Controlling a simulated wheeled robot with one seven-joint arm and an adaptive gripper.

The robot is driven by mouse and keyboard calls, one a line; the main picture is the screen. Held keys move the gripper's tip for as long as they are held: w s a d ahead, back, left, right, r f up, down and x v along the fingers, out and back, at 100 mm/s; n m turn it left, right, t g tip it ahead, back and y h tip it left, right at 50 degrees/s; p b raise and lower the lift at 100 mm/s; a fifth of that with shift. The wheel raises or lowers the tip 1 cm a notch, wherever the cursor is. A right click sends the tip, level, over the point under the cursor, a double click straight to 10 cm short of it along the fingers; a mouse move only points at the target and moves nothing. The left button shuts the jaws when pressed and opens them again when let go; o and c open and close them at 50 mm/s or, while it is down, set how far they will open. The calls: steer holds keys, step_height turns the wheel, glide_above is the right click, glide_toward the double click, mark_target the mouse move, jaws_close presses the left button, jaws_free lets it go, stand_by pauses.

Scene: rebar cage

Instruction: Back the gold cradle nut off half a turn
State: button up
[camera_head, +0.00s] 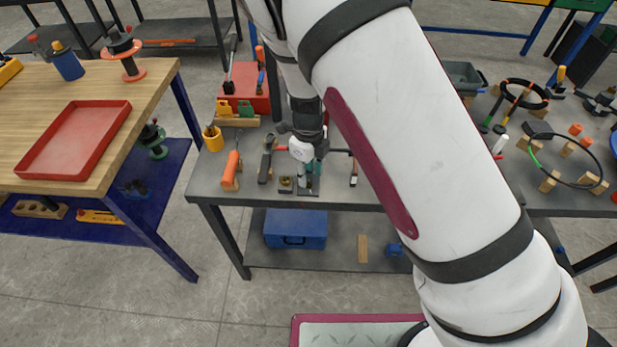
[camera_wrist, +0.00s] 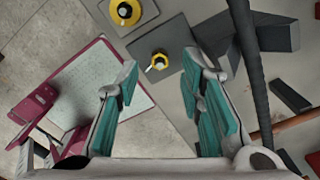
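My gripper (camera_wrist: 161,64) is open in the wrist view, its two teal fingers spread wide with nothing between the pads. Beyond the fingertips, a gold nut (camera_wrist: 159,61) sits on a dark square plate (camera_wrist: 178,36), roughly centred in the gap. A second gold round piece (camera_wrist: 125,11) with a dark centre sits on a neighbouring dark plate at the top. I cannot tell which one is the cradle nut. In the head view my gripper (camera_head: 309,172) points down over the grey bench (camera_head: 225,187), beside a small dark block with gold on top (camera_head: 286,183).
An orange-handled tool (camera_head: 231,171), a dark tool (camera_head: 266,162) and a hammer-like tool (camera_head: 353,172) lie nearby. A yellow cup (camera_head: 213,139) and red box (camera_head: 250,96) stand behind. In the wrist view, dark bars (camera_wrist: 268,30) and a dark rod lie close to the right finger.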

mark_target(308, 184)
steer(key=shift+f, duration=1.4)
jaws_close()
